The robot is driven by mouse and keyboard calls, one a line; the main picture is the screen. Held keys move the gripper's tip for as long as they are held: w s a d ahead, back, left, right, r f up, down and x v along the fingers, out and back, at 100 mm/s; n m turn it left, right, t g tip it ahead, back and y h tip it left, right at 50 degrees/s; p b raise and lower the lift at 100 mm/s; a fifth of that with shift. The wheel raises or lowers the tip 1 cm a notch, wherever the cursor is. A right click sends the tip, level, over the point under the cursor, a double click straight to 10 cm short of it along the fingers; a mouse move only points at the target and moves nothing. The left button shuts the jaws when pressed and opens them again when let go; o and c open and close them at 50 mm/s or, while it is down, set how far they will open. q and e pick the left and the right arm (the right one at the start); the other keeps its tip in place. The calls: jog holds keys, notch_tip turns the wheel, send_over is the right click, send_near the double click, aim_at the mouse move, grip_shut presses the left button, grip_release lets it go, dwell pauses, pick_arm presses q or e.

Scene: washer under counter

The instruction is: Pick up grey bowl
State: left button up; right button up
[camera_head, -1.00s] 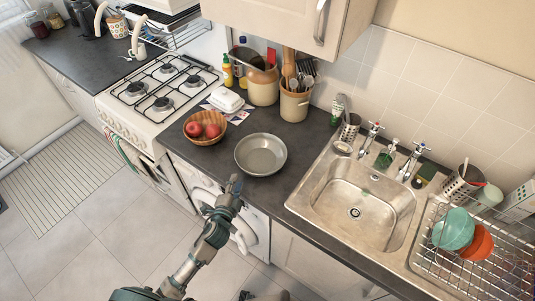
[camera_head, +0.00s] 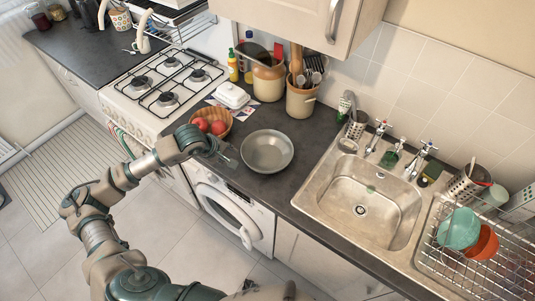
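The grey bowl (camera_head: 267,152) is a round, shallow, empty metal bowl. It sits upright on the dark counter between the fruit bowl and the sink. My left gripper (camera_head: 228,155) is just left of the grey bowl, over the counter's front edge area. Its fingers are small and dim against the dark counter, so I cannot tell how far apart they are. Nothing shows held in it, and the bowl rests on the counter. My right gripper is not in view.
A wooden bowl of red apples (camera_head: 212,122) is close behind my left gripper. A white butter dish (camera_head: 232,95) and a utensil crock (camera_head: 301,97) stand farther back. The sink (camera_head: 372,200) is to the right. A washer (camera_head: 232,212) is below the counter.

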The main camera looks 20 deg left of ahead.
pick_arm(q)
jog(key=p, duration=0.2)
send_near(248, 163)
jog(key=x, duration=0.4)
jog(key=shift+w+a+f, duration=0.1)
jog(key=shift+w+a, duration=0.1)
jog(key=shift+w+a+f, duration=0.1)
jog(key=shift+f, duration=0.15)
jog(key=shift+w+f, duration=0.1)
jog(key=shift+f, duration=0.15)
jog(key=f, duration=0.1)
jog(key=w+d+f+p, duration=0.1)
jog(key=d+f+p, duration=0.1)
jog(key=f, duration=0.1)
jog(key=shift+w+d, duration=0.15)
jog(key=shift+w, duration=0.15)
jog(key=shift+d+f, duration=0.1)
jog(key=shift+c, duration=0.2)
grip_shut()
jog(key=shift+a, duration=0.25)
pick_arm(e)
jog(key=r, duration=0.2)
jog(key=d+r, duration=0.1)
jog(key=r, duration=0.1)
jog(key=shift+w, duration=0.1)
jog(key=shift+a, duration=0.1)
